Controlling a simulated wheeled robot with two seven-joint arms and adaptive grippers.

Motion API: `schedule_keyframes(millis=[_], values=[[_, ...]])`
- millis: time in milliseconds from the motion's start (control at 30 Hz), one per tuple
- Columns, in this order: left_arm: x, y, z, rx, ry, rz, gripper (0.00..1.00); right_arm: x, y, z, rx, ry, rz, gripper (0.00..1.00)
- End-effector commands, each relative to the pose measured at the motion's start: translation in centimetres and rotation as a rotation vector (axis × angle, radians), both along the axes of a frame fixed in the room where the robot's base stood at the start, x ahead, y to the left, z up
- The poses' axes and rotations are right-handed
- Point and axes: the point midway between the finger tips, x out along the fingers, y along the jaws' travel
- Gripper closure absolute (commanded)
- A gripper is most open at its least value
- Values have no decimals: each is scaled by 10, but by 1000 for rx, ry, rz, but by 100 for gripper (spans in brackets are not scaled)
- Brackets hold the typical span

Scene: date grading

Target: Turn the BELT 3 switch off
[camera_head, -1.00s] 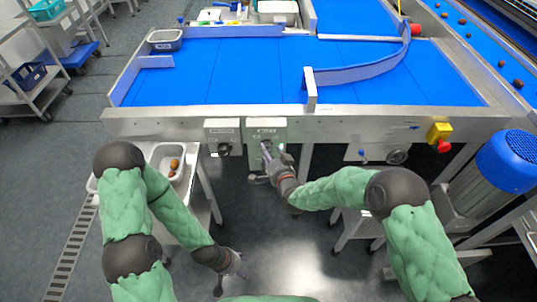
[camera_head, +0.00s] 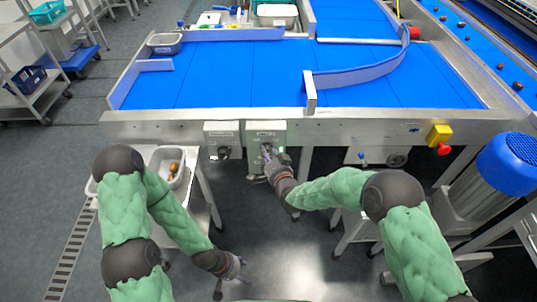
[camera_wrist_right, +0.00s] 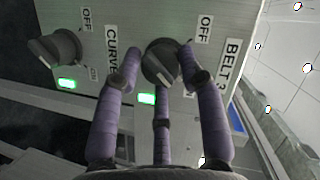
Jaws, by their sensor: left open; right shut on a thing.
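The switch panel (camera_head: 266,128) is a grey-green box on the front of the belt frame. In the right wrist view the BELT 3 label (camera_wrist_right: 230,65) stands beside a dark round knob, the BELT 3 switch (camera_wrist_right: 157,60), with a lit green lamp (camera_wrist_right: 147,99) and an OFF mark. My right gripper (camera_head: 268,153) is at the panel; in the wrist view its purple fingers (camera_wrist_right: 160,75) are shut around this knob. They partly hide the knob, and I cannot tell its exact setting. My left gripper (camera_head: 238,268) is open and empty, low over the floor.
A second knob (camera_wrist_right: 55,47), by the CURVE label, also has a lit green lamp. Another switch box (camera_head: 222,138) sits left of the panel. A red emergency button (camera_head: 444,149) is farther right. A tray (camera_head: 181,181) with dates stands on a side table.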

Motion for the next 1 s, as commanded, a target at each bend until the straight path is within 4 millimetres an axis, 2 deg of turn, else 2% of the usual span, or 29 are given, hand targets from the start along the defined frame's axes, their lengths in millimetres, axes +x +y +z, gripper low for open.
schedule_keyframes(millis=[367, 1000], values=[[0, 0, 21, 0, 0, 0, 40, -1, 5, 6, -215, -2, 8, 93], [0, 0, 80, 0, 0, 0, 40, -1, 11, 7, -821, -2, 13, 93]])
